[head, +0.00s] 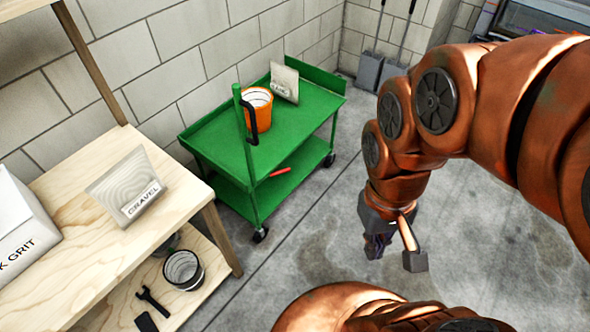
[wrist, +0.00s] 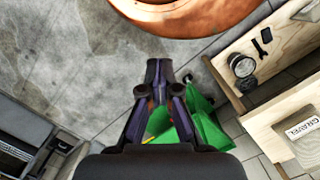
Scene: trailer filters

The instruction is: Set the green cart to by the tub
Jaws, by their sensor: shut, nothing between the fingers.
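The green cart (head: 215,139) stands on wheels against the block wall, right of the wooden shelf in the head view. Its upright post with a black handle (head: 252,122) is at the near side. An orange bucket (head: 258,106) and a labelled bag (head: 285,82) stand on its top tray; a red item (head: 280,172) lies on its lower tray. My gripper (head: 376,246) hangs over the floor right of the cart, apart from it. In the wrist view my gripper (wrist: 158,66) is shut and empty, partly covering the cart (wrist: 207,130). I cannot make out a tub for certain.
The wooden shelf (head: 85,215) at left carries a gravel bag (head: 125,187) and a white grit box (head: 22,222). A dark-rimmed bucket (head: 183,270) and a wrench (head: 152,302) sit on its lower board. Dustpans (head: 369,70) lean at the back wall. Concrete floor right of the cart is clear.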

